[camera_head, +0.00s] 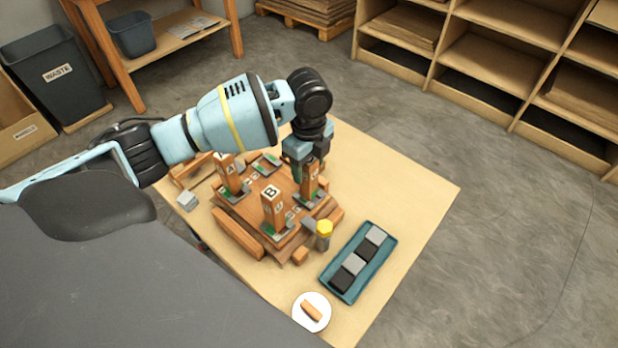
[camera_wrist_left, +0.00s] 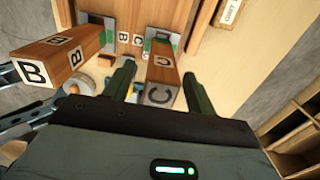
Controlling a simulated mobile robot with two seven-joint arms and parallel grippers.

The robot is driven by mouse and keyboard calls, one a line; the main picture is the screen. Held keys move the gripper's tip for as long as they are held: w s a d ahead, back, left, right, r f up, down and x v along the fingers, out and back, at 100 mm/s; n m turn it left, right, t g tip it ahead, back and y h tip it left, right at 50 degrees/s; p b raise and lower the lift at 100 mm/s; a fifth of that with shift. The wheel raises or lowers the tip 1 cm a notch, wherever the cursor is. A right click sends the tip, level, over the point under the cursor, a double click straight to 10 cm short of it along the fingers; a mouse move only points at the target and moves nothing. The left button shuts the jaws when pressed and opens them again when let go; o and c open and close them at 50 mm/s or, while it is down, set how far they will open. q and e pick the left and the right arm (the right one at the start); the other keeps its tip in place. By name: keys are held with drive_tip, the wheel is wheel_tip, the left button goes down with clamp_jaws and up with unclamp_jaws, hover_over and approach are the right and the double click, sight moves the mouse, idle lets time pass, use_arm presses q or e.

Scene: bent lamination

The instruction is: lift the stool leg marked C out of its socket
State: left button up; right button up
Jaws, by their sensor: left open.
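The stool leg marked C (camera_head: 309,181) stands upright in a socket on the wooden stool seat (camera_head: 243,208). In the left wrist view leg C (camera_wrist_left: 160,82) shows its letter on the end face and side. My left gripper (camera_head: 305,150) is above it, pointing down. The fingers (camera_wrist_left: 158,68) are open, one on each side of leg C, with a visible gap on the left; contact on the right is unclear. Leg B (camera_head: 272,207) stands nearby and also shows in the left wrist view (camera_wrist_left: 62,62). Leg A (camera_head: 228,174) stands further left.
A yellow-topped post (camera_head: 323,232) stands beside the seat. A teal tray (camera_head: 335,288) holds grey and black blocks. A white round dish (camera_head: 302,326) carries a wooden piece. A grey block (camera_head: 187,201) lies at the left. The table's right side (camera_head: 415,195) is clear.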

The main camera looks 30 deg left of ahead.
use_arm(q)
clamp_jaws()
drive_tip(key=shift+r, duration=0.1)
